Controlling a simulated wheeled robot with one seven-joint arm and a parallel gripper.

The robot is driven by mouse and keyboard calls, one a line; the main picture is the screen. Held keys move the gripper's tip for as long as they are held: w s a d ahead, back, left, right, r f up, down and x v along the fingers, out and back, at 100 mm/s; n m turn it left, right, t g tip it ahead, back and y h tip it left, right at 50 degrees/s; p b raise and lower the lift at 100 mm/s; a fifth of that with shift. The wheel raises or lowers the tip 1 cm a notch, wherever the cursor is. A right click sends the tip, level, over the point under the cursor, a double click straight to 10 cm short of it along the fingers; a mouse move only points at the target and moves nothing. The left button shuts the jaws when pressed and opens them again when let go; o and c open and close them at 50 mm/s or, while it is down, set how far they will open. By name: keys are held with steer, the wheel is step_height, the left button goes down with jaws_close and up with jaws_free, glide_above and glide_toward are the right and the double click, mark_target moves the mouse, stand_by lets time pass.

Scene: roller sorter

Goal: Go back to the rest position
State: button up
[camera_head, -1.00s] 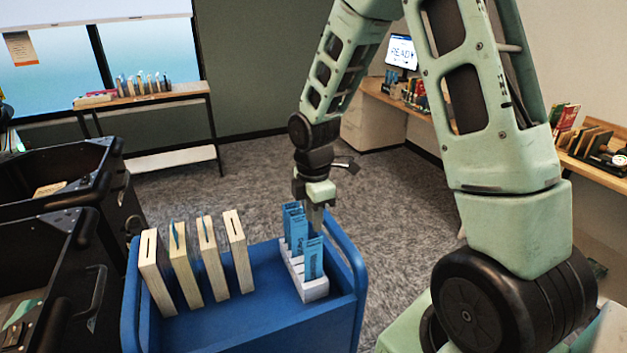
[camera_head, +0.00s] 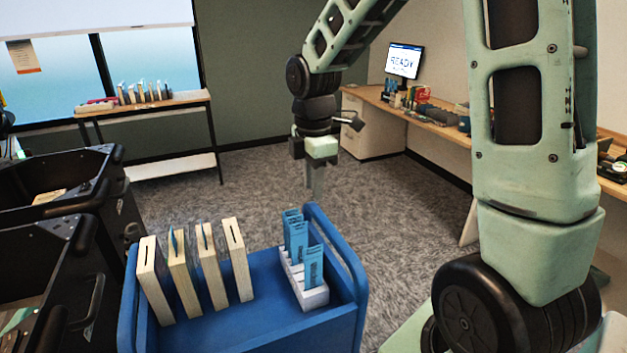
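My gripper (camera_head: 316,182) hangs from my green arm above and just behind the back right of the blue cart (camera_head: 250,322). Its fingers point down, and no object shows in them. They look close together, but the view is too small to tell whether they are open or shut. Below it, a white holder (camera_head: 312,296) on the cart carries several blue cards or tags (camera_head: 297,236) standing upright. The gripper is clear of them.
Several wooden slotted blocks (camera_head: 190,275) stand on the cart's left side. Black bins (camera_head: 60,230) stand at the left. A shelf table (camera_head: 150,108) is at the back, a desk with a monitor (camera_head: 403,61) at the right. Open carpet (camera_head: 240,195) lies between.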

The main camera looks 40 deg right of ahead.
stand_by(0.4)
steer(key=s+a+m, duration=0.2)
steer(key=s+a, duration=0.2)
steer(key=a, duration=0.4)
steer(key=s+a+m, duration=0.1)
steer(key=s+a, duration=0.3)
steer(key=a, duration=0.4)
steer(key=s+a+m, duration=0.2)
steer(key=s+a, duration=0.1)
steer(key=s, duration=0.3)
steer(key=s+a+f+m, duration=0.1)
steer(key=s+a+m, duration=0.1)
steer(key=s+a, duration=0.2)
steer(key=s, duration=0.3)
steer(key=shift+a+f+y, duration=0.3)
